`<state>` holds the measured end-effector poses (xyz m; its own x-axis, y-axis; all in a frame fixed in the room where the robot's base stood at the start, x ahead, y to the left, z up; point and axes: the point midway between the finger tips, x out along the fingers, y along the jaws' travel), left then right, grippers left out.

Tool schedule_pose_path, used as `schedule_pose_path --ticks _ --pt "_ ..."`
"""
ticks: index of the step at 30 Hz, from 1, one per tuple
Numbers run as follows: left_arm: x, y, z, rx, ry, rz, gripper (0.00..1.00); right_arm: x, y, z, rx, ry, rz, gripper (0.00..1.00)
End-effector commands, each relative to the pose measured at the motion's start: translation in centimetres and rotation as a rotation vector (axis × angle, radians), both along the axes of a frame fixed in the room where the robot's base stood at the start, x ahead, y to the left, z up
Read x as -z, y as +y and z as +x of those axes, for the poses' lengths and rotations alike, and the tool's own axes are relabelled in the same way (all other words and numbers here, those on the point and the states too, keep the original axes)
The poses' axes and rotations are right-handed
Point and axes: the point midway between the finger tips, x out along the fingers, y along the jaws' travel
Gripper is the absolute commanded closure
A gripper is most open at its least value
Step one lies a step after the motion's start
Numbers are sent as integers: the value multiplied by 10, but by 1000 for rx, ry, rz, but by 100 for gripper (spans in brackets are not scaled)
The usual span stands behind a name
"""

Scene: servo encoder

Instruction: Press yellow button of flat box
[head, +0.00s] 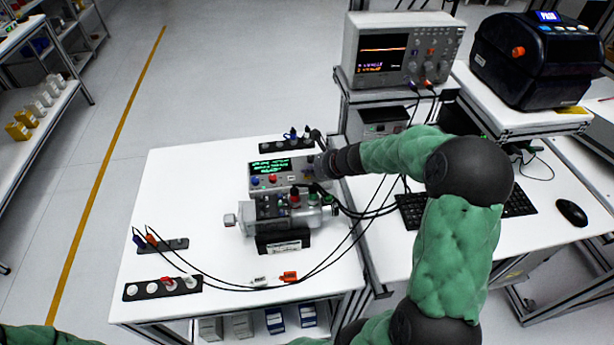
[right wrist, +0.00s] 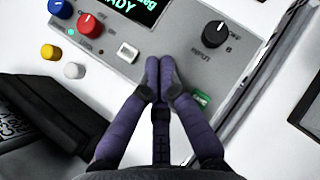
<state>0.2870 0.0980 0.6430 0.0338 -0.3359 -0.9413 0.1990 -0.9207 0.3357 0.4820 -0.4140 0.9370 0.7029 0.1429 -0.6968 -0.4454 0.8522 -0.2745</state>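The flat box (head: 278,177) is a grey unit with a green-text display on the white table; its panel (right wrist: 185,45) fills much of the right wrist view. In the head view, my right arm reaches the box's right end. My left gripper is out of view.
A silver motor unit (head: 290,216) stands directly in front of the box, with black cables (head: 325,262) looping across the table. A black socket strip (head: 163,288) lies at front left. An oscilloscope (head: 400,50) stands behind right. The table's left part is mostly clear.

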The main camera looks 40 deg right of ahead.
Motion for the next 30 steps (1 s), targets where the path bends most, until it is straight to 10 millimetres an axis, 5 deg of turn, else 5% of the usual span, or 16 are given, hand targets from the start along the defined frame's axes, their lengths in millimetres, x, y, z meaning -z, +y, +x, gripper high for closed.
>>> schedule_pose_path --ticks 30 --pt "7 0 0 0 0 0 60 8 0 0 -1 1 1 100"
